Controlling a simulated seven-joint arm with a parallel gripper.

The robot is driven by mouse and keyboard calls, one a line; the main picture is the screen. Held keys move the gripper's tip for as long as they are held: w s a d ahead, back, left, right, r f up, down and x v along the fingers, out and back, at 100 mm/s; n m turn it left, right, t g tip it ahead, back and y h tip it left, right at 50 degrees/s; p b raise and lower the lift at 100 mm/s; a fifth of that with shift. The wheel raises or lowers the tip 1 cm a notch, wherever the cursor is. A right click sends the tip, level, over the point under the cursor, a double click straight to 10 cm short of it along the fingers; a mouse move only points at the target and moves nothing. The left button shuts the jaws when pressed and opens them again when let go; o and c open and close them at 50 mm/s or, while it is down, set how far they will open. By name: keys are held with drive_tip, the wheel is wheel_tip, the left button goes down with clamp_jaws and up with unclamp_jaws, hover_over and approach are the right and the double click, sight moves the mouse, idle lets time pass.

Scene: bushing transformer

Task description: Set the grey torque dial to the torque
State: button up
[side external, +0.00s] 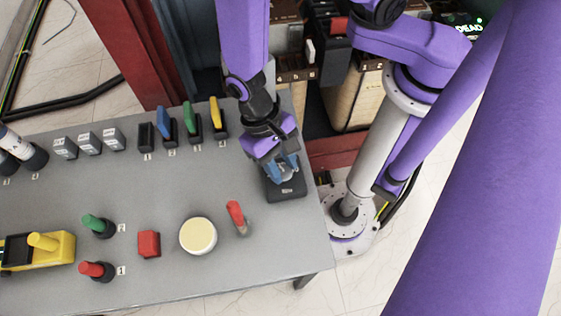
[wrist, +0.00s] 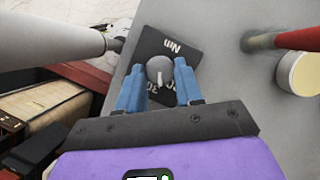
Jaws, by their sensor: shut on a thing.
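The grey torque dial (wrist: 160,71) is a round knob with a pale pointer on a dark square base plate (wrist: 181,45). The plate has white lettering, partly hidden by my fingers. In the side external view the base (side external: 287,190) sits near the table's right edge, and the dial itself is mostly hidden by my gripper. My gripper (wrist: 160,77), with blue fingers, is shut on the dial, one finger on each side of it. It also shows in the side external view (side external: 283,172), pointing down over the base.
A red-handled lever (side external: 236,214) and a round cream button (side external: 198,236) stand on the grey table (side external: 180,190) nearby. A red block (side external: 148,243) is further left. Blue, green and yellow switches (side external: 191,118) line the back. The table's right edge is close to the base.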

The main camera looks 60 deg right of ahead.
drive_tip(key=m, duration=0.1)
drive_tip(key=m+y, duration=0.1)
drive_tip(key=m, duration=0.1)
drive_tip(key=shift+s+d+m+t, duration=0.1)
drive_tip(key=shift+d+m+t, duration=0.1)
drive_tip(key=shift+m+t, duration=0.1)
drive_tip(key=m+y, duration=0.1)
drive_tip(key=m, duration=0.1)
drive_tip(key=m+t, duration=0.1)
drive_tip(key=m, duration=0.1)
drive_tip(key=shift+s+d+m+y, duration=0.1)
drive_tip(key=shift+m+y, duration=0.2)
drive_tip(key=shift+y, duration=0.1)
drive_tip(key=m, duration=0.2)
drive_tip(key=m+t, duration=0.1)
drive_tip(key=m, duration=0.1)
drive_tip(key=shift+s+t+y, duration=0.15)
drive_tip(key=shift+t+y, duration=0.15)
drive_tip(key=shift+y, duration=0.1)
drive_tip(key=shift+s+m+t, duration=0.1)
drive_tip(key=shift+m+t, duration=0.4)
drive_tip(key=shift+m, duration=1.4)
drive_tip(key=o, duration=1)
drive_tip(key=shift+o, duration=0.2)
drive_tip(key=v, duration=0.7)
drive_tip(key=shift+s+r, duration=0.15)
drive_tip(key=shift+r, duration=0.1)
